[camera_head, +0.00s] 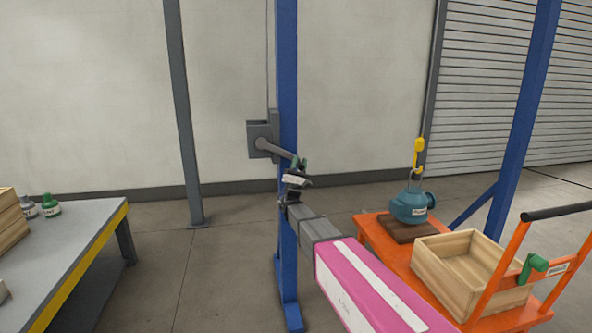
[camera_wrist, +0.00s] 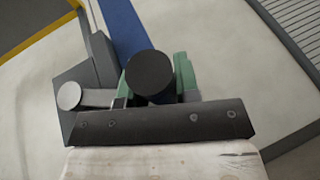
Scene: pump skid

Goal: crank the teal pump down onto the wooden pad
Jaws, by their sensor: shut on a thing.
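The teal pump (camera_head: 409,207) hangs under a yellow hook (camera_head: 418,155), over the wooden pad (camera_head: 405,230) on an orange cart. Its underside is at or very near the pad; I cannot tell whether it touches. The grey winch (camera_head: 262,138) is on a blue post, with its crank arm (camera_head: 275,150) slanting down to the right. My gripper (camera_head: 297,168) is at the crank's outer end. In the wrist view the black round crank grip (camera_wrist: 151,74) sits between the green fingers of my gripper (camera_wrist: 155,85), which is shut on it.
An open wooden crate (camera_head: 462,262) stands on the orange cart (camera_head: 370,232), beside the pad. The blue post (camera_head: 287,230) rises right behind my gripper. Floor between bench and post is clear.

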